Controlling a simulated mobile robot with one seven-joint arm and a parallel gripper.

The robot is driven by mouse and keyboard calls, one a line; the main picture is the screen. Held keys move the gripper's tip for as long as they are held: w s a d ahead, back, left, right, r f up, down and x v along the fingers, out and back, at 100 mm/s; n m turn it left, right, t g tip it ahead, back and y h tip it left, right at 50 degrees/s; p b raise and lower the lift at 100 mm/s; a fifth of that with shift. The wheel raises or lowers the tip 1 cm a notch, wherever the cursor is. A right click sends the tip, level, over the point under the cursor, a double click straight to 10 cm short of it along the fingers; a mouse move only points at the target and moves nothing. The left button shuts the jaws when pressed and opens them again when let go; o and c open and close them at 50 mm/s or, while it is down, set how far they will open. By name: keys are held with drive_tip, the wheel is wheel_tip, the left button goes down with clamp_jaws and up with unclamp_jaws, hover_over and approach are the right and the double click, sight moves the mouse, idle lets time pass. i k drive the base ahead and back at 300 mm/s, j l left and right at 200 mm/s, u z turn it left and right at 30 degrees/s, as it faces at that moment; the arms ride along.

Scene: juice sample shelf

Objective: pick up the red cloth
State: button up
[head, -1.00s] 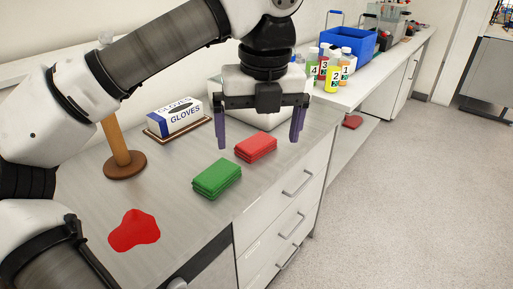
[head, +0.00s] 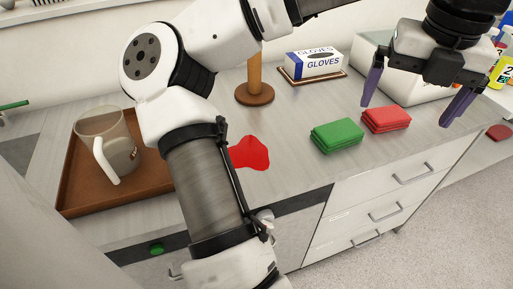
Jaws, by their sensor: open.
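The red cloth (head: 386,119) lies folded in a flat stack on the grey counter, just right of a folded green cloth (head: 337,136). My gripper (head: 404,116) is open and empty, its purple fingers pointing down. In the picture its fingertips appear on either side of the red cloth. Its height above the cloth is hard to judge, and I see no contact. A flat red patch (head: 249,152), like a spill, lies further left, partly hidden behind my arm.
A glove box (head: 314,64) and a wooden post (head: 255,85) stand behind the cloths. A brown tray (head: 75,195) holds a mug (head: 108,145) at left. A white bin (head: 370,50) is behind my gripper. Drawers (head: 385,190) front the counter.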

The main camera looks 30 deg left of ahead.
sight(384, 119)
drive_tip(key=i+l+u, duration=0.45)
drive_tip(key=l+u, duration=0.25)
drive_tip(key=i+l+u, duration=0.3)
drive_tip(key=k, duration=0.1)
